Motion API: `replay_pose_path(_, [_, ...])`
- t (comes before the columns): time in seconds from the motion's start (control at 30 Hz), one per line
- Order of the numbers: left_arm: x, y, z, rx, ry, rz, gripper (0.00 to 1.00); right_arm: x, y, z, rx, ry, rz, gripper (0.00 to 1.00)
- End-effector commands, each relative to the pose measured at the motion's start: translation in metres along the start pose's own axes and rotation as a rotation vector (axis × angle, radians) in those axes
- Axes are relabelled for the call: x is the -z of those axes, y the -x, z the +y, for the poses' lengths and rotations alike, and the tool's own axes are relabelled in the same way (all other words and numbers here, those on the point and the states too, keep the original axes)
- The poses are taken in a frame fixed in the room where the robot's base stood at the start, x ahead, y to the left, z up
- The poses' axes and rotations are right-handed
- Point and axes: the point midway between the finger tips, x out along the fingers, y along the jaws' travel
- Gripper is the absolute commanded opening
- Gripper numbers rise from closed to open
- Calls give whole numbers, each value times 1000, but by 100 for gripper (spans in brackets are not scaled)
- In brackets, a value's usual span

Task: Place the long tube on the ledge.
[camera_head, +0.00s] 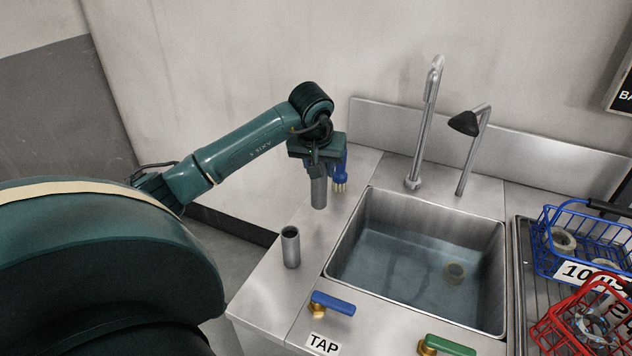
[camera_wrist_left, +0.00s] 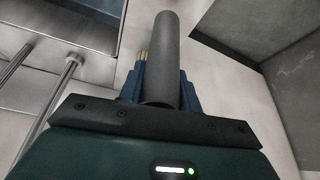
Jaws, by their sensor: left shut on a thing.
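My left gripper (camera_head: 326,174) points down over the steel ledge (camera_head: 262,298) left of the sink. It is shut on a grey tube, the long tube (camera_head: 318,193), which hangs upright with its lower end over the ledge. I cannot tell how large the gap below it is. In the left wrist view the long tube (camera_wrist_left: 168,58) reaches out between the blue fingers of the gripper (camera_wrist_left: 165,90). Brass-coloured tips show beside one finger. A second grey tube (camera_head: 291,248), open at the top, stands upright on the ledge, nearer the front. My right gripper is not in view.
The sink (camera_head: 430,265) holds water and a small ring. A tap (camera_head: 424,125) and a black-headed spout (camera_head: 473,145) stand behind it. Blue (camera_head: 330,303) and green (camera_head: 448,345) levers sit at the front. A blue basket (camera_head: 580,225) and red basket (camera_head: 560,330) stand right.

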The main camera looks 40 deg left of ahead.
Motion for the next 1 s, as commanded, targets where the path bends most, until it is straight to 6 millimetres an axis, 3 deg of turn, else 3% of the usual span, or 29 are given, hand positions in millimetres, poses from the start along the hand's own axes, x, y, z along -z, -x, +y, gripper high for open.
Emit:
replay_pose_path(0.4, [-18, -42, 1, -2, 1, -2, 8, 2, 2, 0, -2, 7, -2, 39])
replay_pose_path(0.8, [-20, -49, 0, -1, 0, 3, 8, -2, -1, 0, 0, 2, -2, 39])
replay_pose_path(0.83, [-19, -48, 0, -1, 0, 2, 36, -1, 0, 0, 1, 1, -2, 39])
replay_pose_path(1.0, [-19, -47, 0, -1, 0, 1, 50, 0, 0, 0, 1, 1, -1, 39])
